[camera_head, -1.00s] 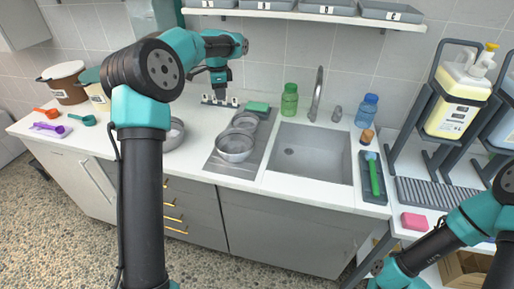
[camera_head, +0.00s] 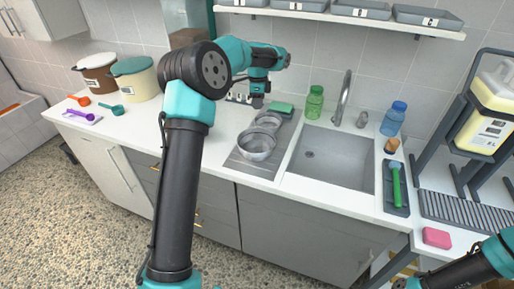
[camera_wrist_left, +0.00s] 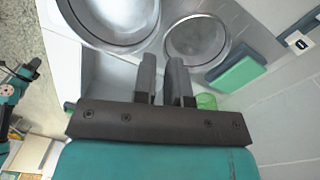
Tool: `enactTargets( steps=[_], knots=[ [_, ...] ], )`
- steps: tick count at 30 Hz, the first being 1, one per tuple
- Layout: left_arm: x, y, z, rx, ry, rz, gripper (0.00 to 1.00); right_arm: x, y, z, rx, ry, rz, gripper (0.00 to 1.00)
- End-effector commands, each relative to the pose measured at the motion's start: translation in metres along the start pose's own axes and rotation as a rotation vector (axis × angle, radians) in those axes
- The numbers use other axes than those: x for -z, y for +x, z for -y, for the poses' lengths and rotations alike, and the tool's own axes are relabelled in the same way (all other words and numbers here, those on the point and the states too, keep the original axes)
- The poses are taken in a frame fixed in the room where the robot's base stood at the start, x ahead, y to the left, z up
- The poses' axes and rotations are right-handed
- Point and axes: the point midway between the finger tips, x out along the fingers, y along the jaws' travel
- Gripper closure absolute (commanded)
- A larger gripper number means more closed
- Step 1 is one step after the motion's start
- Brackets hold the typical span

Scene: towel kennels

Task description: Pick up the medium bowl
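Two grey metal bowls stand on the draining board left of the sink. The nearer, larger-looking bowl (camera_head: 257,147) and the smaller bowl behind it (camera_head: 268,120) sit close together; I cannot tell for sure which is the medium one. In the left wrist view a big bowl (camera_wrist_left: 112,22) is cut off by the top edge, with a smaller bowl (camera_wrist_left: 197,42) to its right. My left gripper (camera_head: 258,102) is above the board's back end, beside the smaller bowl. Its fingers (camera_wrist_left: 163,62) are a narrow gap apart with nothing between them.
A green sponge (camera_head: 281,108) lies behind the bowls. The sink (camera_head: 333,158) is to the right, with a green bottle (camera_head: 314,102) behind it. A shelf with trays (camera_head: 340,20) hangs above. My left arm hides part of the counter.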

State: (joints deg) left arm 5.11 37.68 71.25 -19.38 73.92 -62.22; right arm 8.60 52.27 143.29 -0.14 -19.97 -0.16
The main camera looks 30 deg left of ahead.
Motion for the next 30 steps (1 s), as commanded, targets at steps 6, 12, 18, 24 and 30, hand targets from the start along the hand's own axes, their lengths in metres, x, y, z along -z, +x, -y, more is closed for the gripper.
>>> enactTargets(
  steps=[6,12,18,24,30],
  knots=[
    [-0.001,0.038,-0.001,-0.003,0.000,0.001,0.88,0.000,0.000,0.000,0.000,0.000,0.000,1.00],
    [0.000,0.062,0.000,-0.001,0.000,0.000,0.88,0.000,0.000,0.000,0.000,0.000,0.000,1.00],
    [0.000,0.064,0.000,0.000,-0.001,-0.001,0.88,0.000,0.000,0.000,0.000,0.000,0.000,1.00],
    [0.000,0.065,0.000,0.000,0.000,0.000,0.88,0.000,0.000,0.000,0.000,0.000,0.000,1.00],
    [0.001,0.084,-0.001,-0.003,0.000,0.001,0.88,0.000,0.000,0.000,0.000,0.000,0.000,1.00]
  ],
)
